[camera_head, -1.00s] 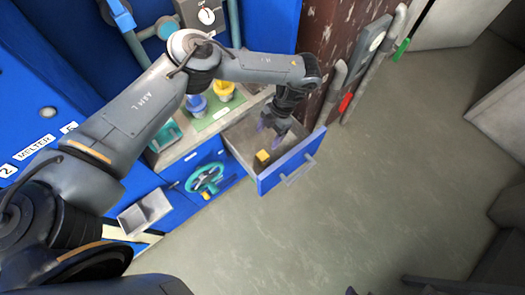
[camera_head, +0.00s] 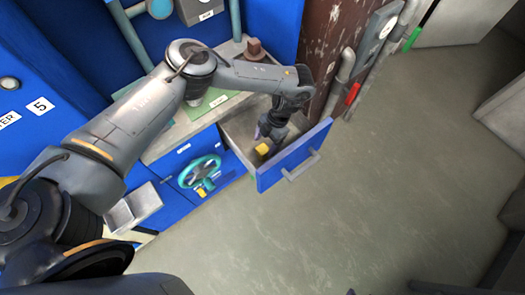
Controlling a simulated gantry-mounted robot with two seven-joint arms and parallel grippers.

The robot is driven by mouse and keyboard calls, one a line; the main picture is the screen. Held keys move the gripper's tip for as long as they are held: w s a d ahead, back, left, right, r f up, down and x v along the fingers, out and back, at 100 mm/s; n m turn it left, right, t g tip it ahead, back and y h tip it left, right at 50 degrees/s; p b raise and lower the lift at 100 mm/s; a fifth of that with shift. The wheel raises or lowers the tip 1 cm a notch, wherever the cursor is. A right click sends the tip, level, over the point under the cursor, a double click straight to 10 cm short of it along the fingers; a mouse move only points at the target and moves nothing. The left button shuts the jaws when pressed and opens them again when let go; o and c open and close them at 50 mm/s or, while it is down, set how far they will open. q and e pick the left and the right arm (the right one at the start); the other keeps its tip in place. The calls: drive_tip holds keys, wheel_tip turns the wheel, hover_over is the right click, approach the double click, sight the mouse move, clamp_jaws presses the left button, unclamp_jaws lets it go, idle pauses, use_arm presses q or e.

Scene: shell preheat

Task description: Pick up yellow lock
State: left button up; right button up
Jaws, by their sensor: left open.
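The yellow lock (camera_head: 262,149) is a small yellow block lying inside the open blue drawer (camera_head: 292,158). The left gripper is open, and no hold on the lock shows. The fingertips are small and partly hidden by the wrist, so I cannot tell whether they touch the lock. My right gripper is not in view.
The drawer's front panel and handle (camera_head: 302,166) stick out over clear floor (camera_head: 400,190). A teal handwheel (camera_head: 200,172) with another yellow piece (camera_head: 201,191) is on the blue cabinet at left. A grey tray (camera_head: 133,207) and pipes beside the drawer stand close by.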

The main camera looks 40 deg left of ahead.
sight(265, 147)
use_arm(q)
drive_tip(key=x, duration=0.1)
drive_tip(key=b+x, duration=0.1)
drive_tip(key=x, duration=0.1)
drive_tip(key=b+x, duration=0.1)
drive_tip(key=shift+d+f, duration=0.3)
drive_tip(key=shift+s+f, duration=0.15)
drive_tip(key=shift+f, duration=0.05)
drive_tip(key=c, duration=1)
drive_tip(key=shift+c, duration=0.4)
drive_tip(key=shift+r, duration=0.1)
